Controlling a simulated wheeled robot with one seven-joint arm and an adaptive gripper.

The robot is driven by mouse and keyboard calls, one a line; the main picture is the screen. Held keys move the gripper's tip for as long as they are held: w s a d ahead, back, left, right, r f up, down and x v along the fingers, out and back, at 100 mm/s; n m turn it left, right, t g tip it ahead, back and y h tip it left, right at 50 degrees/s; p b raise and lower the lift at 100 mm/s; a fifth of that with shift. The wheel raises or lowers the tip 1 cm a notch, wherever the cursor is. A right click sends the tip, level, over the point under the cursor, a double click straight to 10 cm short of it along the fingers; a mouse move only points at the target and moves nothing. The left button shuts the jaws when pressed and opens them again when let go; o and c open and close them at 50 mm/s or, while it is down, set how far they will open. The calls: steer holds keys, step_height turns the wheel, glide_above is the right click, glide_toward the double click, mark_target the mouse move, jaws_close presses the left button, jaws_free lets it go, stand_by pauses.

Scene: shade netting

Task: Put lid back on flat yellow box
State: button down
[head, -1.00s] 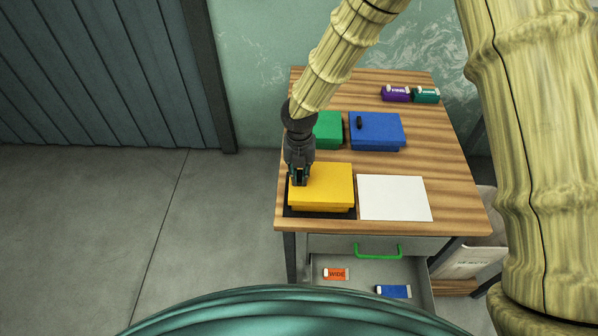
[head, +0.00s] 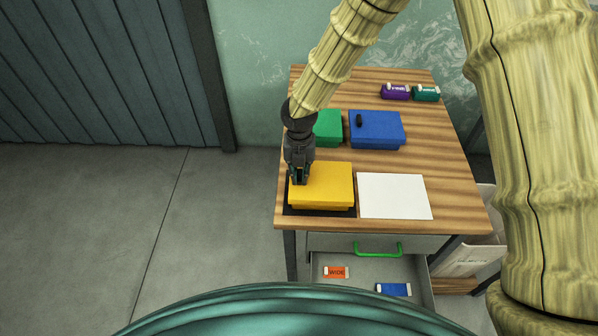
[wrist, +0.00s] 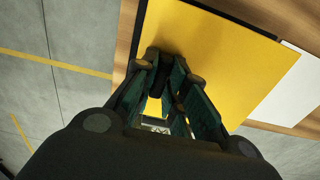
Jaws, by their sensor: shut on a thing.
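The flat yellow box (head: 322,207) stands at the table's front left on a dark mat. Its yellow lid (head: 330,182) is over the box and looks level; I cannot tell whether it rests fully on the rim. The lid fills much of the wrist view (wrist: 215,65). My gripper (head: 300,181) points down at the lid's left part. In the wrist view the fingers (wrist: 168,82) are closed around a part of the lid, probably its knob, which they mostly hide.
A white panel (head: 394,196) lies right of the yellow box. A green box (head: 327,127) and a blue box (head: 377,131) with a dark knob stand behind. Purple (head: 396,92) and teal (head: 426,93) items lie at the back. The open drawer (head: 357,272) holds orange and blue items.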

stand_by(0.4)
steer(key=c, duration=1.4)
jaws_free()
steer(key=shift+o, duration=0.2)
steer(key=shift+r, duration=0.1)
step_height(320, 180, up, 12)
